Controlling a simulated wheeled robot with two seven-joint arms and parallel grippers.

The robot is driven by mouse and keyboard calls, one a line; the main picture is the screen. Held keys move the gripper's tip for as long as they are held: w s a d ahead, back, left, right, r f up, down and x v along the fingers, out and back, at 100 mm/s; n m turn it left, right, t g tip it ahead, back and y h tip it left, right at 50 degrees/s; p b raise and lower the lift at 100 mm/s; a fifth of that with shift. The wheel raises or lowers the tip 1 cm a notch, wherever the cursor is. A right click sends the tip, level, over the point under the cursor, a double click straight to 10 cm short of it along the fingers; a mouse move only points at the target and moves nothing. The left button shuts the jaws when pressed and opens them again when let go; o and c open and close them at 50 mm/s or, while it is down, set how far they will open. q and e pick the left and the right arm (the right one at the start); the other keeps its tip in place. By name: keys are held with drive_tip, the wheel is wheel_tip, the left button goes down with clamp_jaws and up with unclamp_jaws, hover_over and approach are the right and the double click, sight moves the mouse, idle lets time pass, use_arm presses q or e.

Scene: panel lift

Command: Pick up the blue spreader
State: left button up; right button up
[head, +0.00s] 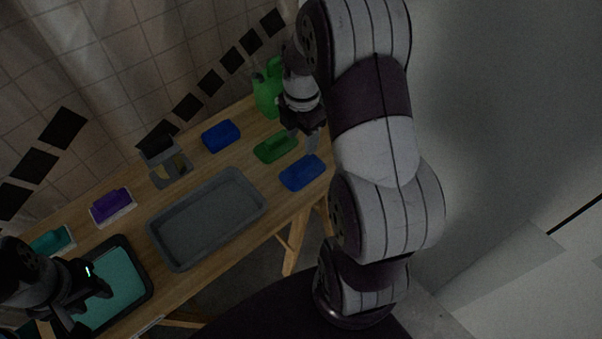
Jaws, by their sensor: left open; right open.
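A blue flat-based piece, apparently the blue spreader (302,174), lies on the wooden table near its right end, close to the front edge. My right gripper (304,143) points down just behind and above it, open and with nothing between its fingers. I cannot tell whether a fingertip touches it. A second blue, block-like piece (221,136) lies further back and left. My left gripper (90,308) is open over a dark tray of teal material (148,292) at the lower left.
A green piece (275,148) lies right beside the blue spreader, with a green container (265,95) behind. A grey tray (206,262) fills the table's middle. A grey holder (168,170), a purple piece (111,204) and a teal piece (50,242) stand along the back.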

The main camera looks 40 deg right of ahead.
sight(303, 164)
wheel_tip(303, 164, down, 10)
drive_tip(key=shift+s+d+f+b, duration=0.1)
drive_tip(key=shift+d+b, duration=0.05)
drive_tip(key=shift+b, duration=0.5)
clamp_jaws()
